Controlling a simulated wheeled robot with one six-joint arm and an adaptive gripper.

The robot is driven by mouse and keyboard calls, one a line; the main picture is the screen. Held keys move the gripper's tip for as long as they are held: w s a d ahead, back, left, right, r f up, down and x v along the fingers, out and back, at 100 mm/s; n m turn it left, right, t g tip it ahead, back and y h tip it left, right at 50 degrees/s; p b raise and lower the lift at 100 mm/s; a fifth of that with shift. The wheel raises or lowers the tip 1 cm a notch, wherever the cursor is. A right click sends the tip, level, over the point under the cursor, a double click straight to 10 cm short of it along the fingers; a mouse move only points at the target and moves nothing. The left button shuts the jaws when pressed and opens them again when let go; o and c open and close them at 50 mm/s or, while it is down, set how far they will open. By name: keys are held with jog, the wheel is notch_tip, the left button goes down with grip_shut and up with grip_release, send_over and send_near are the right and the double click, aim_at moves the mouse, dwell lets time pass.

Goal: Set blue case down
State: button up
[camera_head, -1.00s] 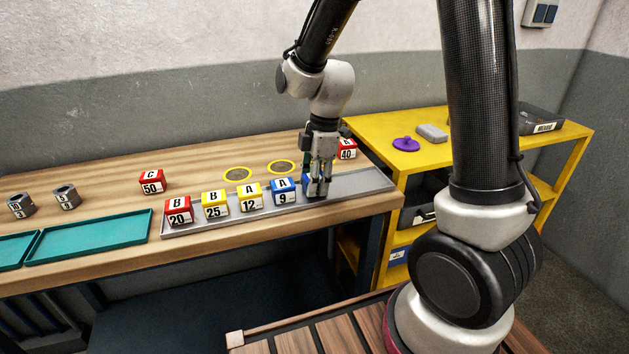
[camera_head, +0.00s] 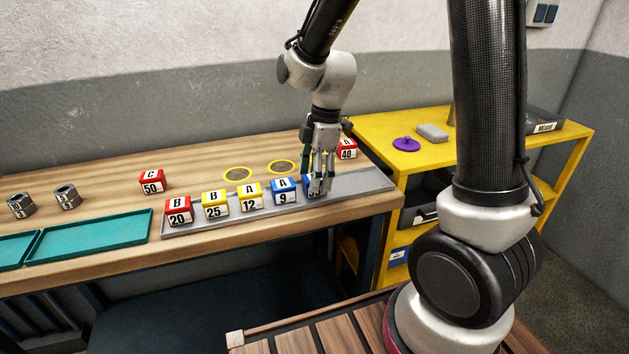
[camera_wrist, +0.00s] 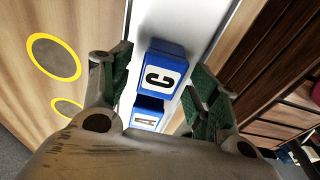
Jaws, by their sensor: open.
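The blue case (camera_wrist: 158,74), with a C on its top label, stands on the grey tray (camera_head: 362,182) at the right end of the row. In the head view the blue case (camera_head: 313,189) is partly hidden behind my fingers. My gripper (camera_head: 322,180) is open around it, with one finger on either side. In the wrist view my gripper (camera_wrist: 165,95) has its green-padded fingers spread, with gaps between them and the case. Another blue case, marked A 9 (camera_head: 284,191), stands just left of it.
Yellow cases (camera_head: 250,198) and a red B 20 case (camera_head: 178,211) continue the row leftward. A red 40 case (camera_head: 347,149) stands behind my gripper. Yellow-ringed circles (camera_head: 283,167) mark the bench behind the tray. The tray's right end is bare.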

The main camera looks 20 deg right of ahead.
notch_tip(320, 180, up, 10)
jog(key=d, duration=0.2)
jog(key=s+d+r+m+t+h, duration=0.1)
jog(key=s+d+r+m+t, duration=0.1)
jog(key=s+d+m, duration=0.4)
jog(key=s+d+r+m+t, duration=0.2)
jog(key=s+d+r+m, duration=0.2)
jog(key=s+m, duration=0.8)
jog(key=s+d, duration=0.1)
jog(key=d, duration=0.1)
jog(key=shift+d+r+h, duration=0.2)
jog(key=shift+d+h, duration=0.15)
jog(key=shift+h, duration=0.05)
